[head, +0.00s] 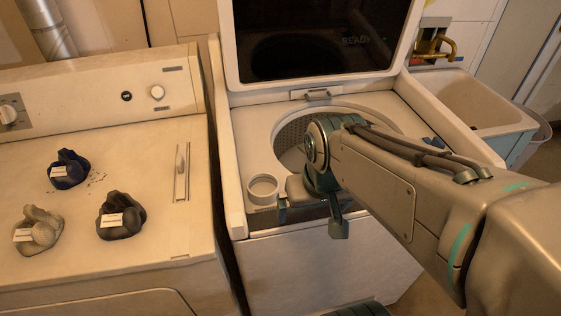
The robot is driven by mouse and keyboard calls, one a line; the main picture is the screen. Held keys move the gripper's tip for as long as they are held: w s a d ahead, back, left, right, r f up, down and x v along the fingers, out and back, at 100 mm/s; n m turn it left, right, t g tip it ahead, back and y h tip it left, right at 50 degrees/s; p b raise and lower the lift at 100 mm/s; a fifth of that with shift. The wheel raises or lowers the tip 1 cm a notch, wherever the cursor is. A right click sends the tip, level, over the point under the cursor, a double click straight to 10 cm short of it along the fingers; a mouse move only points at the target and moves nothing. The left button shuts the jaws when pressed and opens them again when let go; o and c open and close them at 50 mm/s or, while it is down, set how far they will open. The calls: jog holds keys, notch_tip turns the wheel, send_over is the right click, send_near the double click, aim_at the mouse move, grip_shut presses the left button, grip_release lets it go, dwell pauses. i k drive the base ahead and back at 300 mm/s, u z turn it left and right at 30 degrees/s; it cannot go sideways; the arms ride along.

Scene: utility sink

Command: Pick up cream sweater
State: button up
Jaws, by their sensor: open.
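A cream-beige folded bundle (40,229) with a white label, which looks like the cream sweater, lies on the dryer top at the far left, near its front edge. My gripper (311,218) is open, its two fingers apart over the front rim of the open washer. It is well to the right of the cream bundle and touches no garment. I see nothing between the fingers. My arm comes in from the right and hides part of the washer opening.
A navy bundle (69,169) and a dark grey bundle (121,216), both labelled, lie near the cream one on the dryer (75,260). The washer (232,150) has its dark-windowed lid (320,45) raised. A utility sink (480,100) stands at right.

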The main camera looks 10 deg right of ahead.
aim_at(40, 229)
jog(key=k, duration=1)
jog(key=u, duration=1.55)
jog(key=i, duration=0.9)
jog(key=z, duration=1.05)
